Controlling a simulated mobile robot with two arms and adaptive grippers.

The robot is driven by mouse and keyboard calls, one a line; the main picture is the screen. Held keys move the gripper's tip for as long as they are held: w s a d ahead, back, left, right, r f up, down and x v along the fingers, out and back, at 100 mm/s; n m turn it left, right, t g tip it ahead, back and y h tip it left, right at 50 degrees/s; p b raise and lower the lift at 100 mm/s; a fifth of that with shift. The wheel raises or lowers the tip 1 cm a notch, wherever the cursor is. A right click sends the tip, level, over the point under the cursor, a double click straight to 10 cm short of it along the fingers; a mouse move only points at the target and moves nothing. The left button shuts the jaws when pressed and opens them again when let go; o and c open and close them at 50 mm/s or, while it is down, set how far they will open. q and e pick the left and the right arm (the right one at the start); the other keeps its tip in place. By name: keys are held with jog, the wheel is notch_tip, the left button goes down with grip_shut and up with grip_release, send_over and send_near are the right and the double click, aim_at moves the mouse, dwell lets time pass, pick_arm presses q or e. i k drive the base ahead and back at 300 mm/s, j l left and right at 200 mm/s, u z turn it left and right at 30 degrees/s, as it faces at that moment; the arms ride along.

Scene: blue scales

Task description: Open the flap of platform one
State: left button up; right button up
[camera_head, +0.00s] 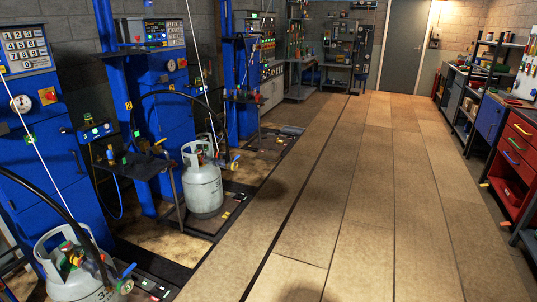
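Neither of my grippers is in view. Tall blue filling stations stand in a row along the left: a near one (40,130), a middle one (165,95) and a farther one (245,80). A grey gas cylinder (203,188) stands upright on a low dark platform (212,222) by the middle station. Another grey cylinder (75,283) stands at the bottom left, cut off by the frame edge. Small number tags on the stations are too small to read surely. I cannot make out a platform flap or whether one is open.
Small dark shelves (145,167) on posts and hanging hoses stand between the stations. The tan panelled floor (350,200) is clear through the middle. A red drawer cabinet (515,165) and shelves (485,85) line the right side. A grey door (405,48) is at the back.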

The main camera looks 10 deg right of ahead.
aim_at(263, 153)
jog(key=i+z, duration=0.4)
jog(key=i+l, duration=0.1)
jog(key=i, duration=6.6)
